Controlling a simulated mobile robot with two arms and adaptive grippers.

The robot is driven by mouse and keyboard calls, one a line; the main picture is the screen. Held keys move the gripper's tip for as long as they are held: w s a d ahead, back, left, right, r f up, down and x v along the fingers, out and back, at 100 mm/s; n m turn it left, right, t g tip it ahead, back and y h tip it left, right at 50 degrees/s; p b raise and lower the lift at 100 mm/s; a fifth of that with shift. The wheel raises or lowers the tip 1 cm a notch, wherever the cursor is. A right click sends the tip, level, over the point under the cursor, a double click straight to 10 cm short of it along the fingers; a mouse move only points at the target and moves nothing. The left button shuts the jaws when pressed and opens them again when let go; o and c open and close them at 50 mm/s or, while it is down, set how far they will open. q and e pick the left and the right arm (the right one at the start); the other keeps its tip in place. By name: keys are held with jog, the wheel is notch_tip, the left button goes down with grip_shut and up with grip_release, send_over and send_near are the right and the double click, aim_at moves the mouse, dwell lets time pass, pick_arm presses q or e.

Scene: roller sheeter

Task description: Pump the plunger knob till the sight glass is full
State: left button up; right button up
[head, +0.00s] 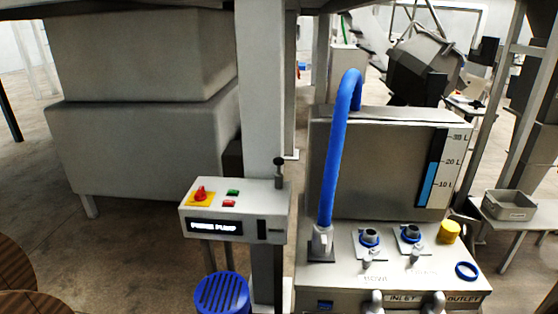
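A grey control box (236,211) stands on posts left of centre, its display (214,227) reading what looks like "PRIME PUMP". A black plunger knob (280,161) on a thin stem stands raised above the box's right end. A small dark upright slot (269,230) on the box's front right shows no visible fill; I cannot tell whether it is the sight glass. A level gauge (431,181) on the grey tank is blue up to about the 20 L mark and black above. Neither of my grippers is in view.
A red knob (201,193) and green and red buttons sit on the box. A blue hose (338,150) rises right of it. Valves, a yellow cap (449,231) and a blue ring (466,271) are on the lower unit. A blue slatted stool-like item (222,293) stands below.

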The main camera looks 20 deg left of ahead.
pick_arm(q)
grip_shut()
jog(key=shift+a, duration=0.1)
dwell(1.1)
